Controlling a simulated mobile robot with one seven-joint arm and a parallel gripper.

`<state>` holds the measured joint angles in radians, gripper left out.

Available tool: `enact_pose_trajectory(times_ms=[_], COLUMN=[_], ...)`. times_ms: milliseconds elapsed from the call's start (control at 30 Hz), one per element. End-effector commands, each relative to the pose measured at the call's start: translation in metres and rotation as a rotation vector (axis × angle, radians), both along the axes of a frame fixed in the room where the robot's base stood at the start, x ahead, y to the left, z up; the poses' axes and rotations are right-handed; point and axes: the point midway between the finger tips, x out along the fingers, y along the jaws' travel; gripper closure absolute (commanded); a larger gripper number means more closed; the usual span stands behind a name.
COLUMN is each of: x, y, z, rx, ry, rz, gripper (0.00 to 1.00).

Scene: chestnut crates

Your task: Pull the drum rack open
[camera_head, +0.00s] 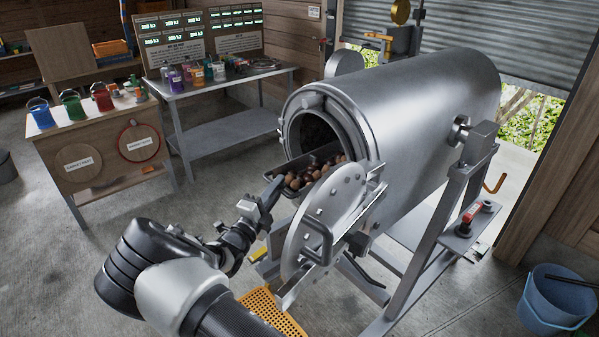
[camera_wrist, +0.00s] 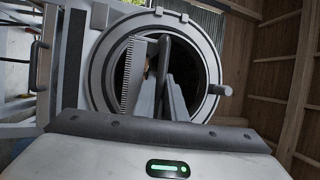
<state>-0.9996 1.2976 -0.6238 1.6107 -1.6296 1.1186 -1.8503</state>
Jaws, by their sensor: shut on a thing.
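The drum (camera_head: 425,115) is a large grey metal cylinder on a stand, its round mouth open toward the left. The dark drum rack (camera_head: 284,171) sticks partly out of the mouth and holds several brown chestnuts (camera_head: 305,176). My gripper (camera_head: 268,196) is shut on the rack's outer end; the exact grip is hard to make out. In the wrist view, my gripper (camera_wrist: 160,88) reaches toward the drum's round rim (camera_wrist: 103,72), and little of the rack can be told apart there. The round drum door (camera_head: 318,215) stands open in front of the drum, right of my gripper.
An orange perforated tray (camera_head: 270,312) lies low beneath the door. A wooden bench (camera_head: 105,165) with small coloured buckets and a metal table (camera_head: 225,85) with jars stand at the left. A blue bucket (camera_head: 555,302) stands at the lower right.

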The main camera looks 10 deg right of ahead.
Motion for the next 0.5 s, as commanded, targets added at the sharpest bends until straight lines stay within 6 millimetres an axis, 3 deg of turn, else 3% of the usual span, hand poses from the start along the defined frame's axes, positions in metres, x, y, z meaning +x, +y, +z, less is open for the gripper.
enact_pose_trajectory(times_ms=[33, 200, 500], x=[-0.008, -0.029, -0.047], y=[0.014, 0.044, 0.070], z=[0.001, 0.000, -0.001], rx=[0.001, 0.000, 0.000], ry=[0.002, 0.001, 0.002], rz=[0.005, 0.002, 0.001], gripper=[1.00, 1.00, 1.00])
